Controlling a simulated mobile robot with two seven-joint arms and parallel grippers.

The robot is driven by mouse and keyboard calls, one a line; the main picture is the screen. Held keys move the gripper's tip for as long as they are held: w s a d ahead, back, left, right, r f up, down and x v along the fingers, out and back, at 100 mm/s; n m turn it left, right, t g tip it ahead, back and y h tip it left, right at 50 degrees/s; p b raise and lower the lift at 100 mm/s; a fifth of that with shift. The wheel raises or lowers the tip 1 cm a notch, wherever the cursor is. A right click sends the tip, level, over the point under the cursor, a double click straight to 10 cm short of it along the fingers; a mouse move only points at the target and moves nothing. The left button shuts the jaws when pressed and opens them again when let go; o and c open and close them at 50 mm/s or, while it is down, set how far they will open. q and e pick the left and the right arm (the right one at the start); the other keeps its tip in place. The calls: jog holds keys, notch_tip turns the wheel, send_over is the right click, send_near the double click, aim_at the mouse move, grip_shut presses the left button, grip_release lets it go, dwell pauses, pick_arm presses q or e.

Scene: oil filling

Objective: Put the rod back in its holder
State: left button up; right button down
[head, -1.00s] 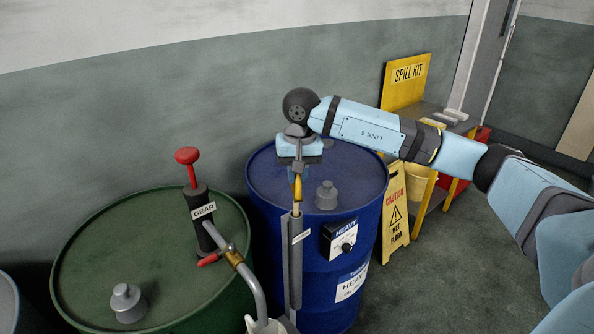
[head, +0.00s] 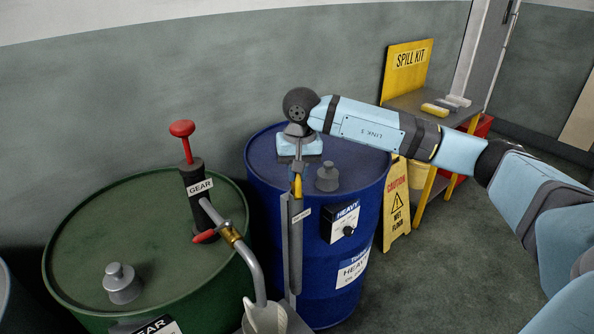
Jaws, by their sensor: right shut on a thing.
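My right gripper (head: 297,172) points down in front of the blue drum and is shut on the upper end of the rod, by its yellow grip (head: 297,187). The rod stands upright. Its lower part is hidden inside the grey holder (head: 295,245), a tall narrow channel in front of the blue drum with a small label near its top. The yellow grip is just above the holder's top. My left gripper is not in view.
The blue drum (head: 262,185) marked HEAVY stands behind the holder. A green drum (head: 90,235) with a red-handled GEAR pump (head: 200,190) stands left. A jug (head: 265,318) sits below the pump spout. A yellow caution sign (head: 396,215) and spill-kit table (head: 425,100) stand right.

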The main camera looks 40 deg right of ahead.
jog(key=c, duration=1)
grip_release()
jog(key=shift+c, duration=0.2)
notch_tip(320, 180, up, 14)
jog(key=shift+s+d, duration=0.25)
jog(key=shift+s, duration=0.05)
jog(key=shift+f, duration=0.1)
